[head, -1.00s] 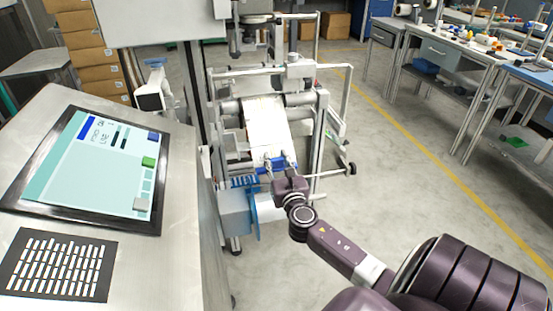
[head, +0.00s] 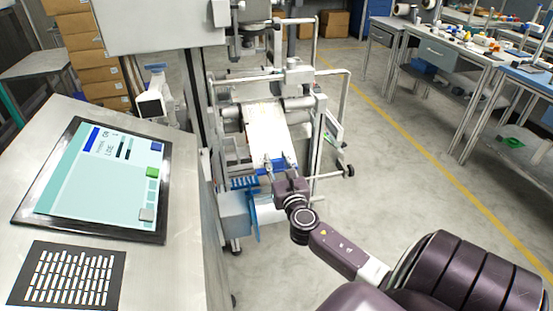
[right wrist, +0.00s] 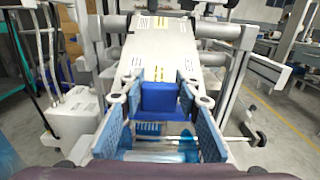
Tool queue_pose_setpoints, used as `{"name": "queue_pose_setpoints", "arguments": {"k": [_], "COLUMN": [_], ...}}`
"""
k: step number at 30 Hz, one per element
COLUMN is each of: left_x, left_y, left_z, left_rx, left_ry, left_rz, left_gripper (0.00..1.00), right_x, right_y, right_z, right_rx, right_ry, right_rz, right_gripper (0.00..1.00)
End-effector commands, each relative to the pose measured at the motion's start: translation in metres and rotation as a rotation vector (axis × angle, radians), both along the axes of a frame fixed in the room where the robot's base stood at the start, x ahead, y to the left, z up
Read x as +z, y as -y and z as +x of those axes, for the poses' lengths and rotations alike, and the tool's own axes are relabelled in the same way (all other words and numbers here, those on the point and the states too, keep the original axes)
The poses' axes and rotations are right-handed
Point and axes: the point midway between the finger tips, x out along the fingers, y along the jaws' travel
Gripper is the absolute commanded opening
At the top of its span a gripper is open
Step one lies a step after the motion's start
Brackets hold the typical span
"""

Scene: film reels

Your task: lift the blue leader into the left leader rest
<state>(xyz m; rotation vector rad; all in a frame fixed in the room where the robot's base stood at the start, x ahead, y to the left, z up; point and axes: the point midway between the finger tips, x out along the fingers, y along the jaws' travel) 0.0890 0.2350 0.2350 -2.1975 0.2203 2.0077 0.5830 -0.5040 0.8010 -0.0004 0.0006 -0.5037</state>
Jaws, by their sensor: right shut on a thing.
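The blue leader (right wrist: 160,99) is a small blue block at the lower end of a pale sheet (right wrist: 160,45), in the right wrist view. My right gripper (right wrist: 160,92) is shut on it, with one blue-padded finger on each side. In the head view my right gripper (head: 279,163) is at the front of the metal machine, and its fingers partly hide the leader. I cannot tell which part is the left leader rest. My left gripper is not in view.
A blue slatted part (head: 244,183) and a pale roll with a blue flange (head: 268,211) sit just below my right gripper. A console with a screen (head: 100,180) stands at the left. Workbenches (head: 440,50) stand at the right, with open floor between.

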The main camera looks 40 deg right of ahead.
Motion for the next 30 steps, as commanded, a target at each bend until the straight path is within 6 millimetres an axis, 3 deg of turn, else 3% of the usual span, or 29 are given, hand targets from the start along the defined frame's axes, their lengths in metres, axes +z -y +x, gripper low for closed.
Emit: {"name": "queue_pose_setpoints", "arguments": {"k": [17, 30], "left_x": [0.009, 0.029], "left_y": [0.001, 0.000], "left_z": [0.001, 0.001], "left_rx": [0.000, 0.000], "left_ry": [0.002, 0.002], "left_rz": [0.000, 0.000], "left_gripper": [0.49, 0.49], "right_x": [0.008, 0.026], "right_y": [-0.002, -0.006], "right_z": [-0.004, -0.011], "right_rx": [0.000, 0.000], "right_ry": [0.001, 0.000], "right_rz": [0.000, 0.001], "right_gripper": [0.02, 0.02]}}
